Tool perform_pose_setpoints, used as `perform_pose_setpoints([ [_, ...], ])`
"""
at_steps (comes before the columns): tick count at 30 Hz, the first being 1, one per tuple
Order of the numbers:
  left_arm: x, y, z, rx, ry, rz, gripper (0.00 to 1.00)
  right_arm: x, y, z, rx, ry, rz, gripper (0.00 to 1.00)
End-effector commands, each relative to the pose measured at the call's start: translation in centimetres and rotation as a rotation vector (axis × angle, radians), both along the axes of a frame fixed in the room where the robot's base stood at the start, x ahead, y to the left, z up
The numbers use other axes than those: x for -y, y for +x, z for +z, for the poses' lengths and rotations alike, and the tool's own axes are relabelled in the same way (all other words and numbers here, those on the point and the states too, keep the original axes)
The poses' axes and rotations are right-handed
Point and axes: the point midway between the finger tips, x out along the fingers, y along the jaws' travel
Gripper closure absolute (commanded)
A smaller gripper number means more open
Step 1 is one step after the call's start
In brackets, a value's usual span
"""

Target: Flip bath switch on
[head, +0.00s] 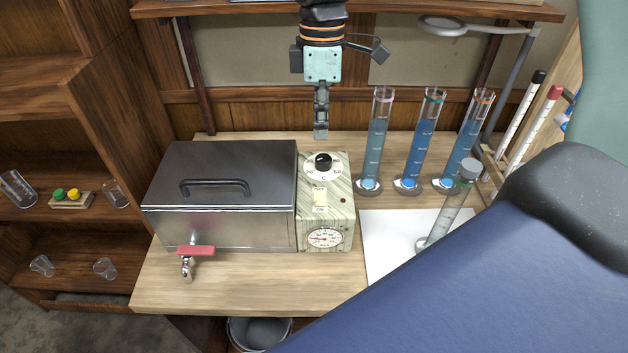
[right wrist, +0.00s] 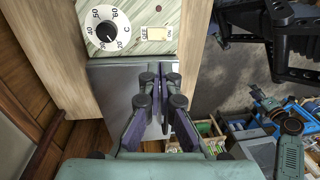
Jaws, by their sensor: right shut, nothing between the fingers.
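The bath is a steel box with a closed lid (head: 228,160) and a black handle. Its marbled control panel (head: 336,215) is on the right side. The cream bath switch (head: 320,198) sits on the panel between OFF and ON labels. It also shows in the right wrist view (right wrist: 157,34); I cannot tell which end is pressed. A small dark red lamp sits beside it. My left gripper is not in view.
A dial knob (head: 323,160) and a round gauge (head: 324,238) flank the switch. Several blue-filled cylinders (head: 376,140) stand to the right. Another cylinder (head: 449,206) stands on a white mat (head: 385,232). A red-handled tap (head: 195,251) sticks out at the bath's front.

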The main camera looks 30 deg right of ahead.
Motion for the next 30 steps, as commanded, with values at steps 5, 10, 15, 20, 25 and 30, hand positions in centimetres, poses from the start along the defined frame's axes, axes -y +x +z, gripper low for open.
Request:
perform_pose_setpoints([
  [5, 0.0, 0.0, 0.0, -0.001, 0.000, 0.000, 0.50, 0.0, -0.2, 0.0, 0.000, 0.000, -0.001, 1.00],
  [10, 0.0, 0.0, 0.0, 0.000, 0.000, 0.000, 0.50, -0.1, -0.3, -0.4, -0.001, 0.000, -0.001, 1.00],
  [15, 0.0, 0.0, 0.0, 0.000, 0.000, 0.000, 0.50, -0.2, -0.5, -2.7, -0.006, 0.000, 0.000, 1.00],
  [20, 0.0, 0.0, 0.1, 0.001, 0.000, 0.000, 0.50, -0.5, -0.7, -5.6, -0.006, 0.000, 0.000, 1.00],
  [25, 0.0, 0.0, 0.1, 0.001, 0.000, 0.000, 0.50, -0.7, -0.9, -8.8, -0.005, -0.001, 0.001, 1.00],
  [30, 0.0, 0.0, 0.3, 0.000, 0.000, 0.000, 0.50, -0.9, -1.1, -11.6, -0.004, -0.001, 0.000, 1.00],
])
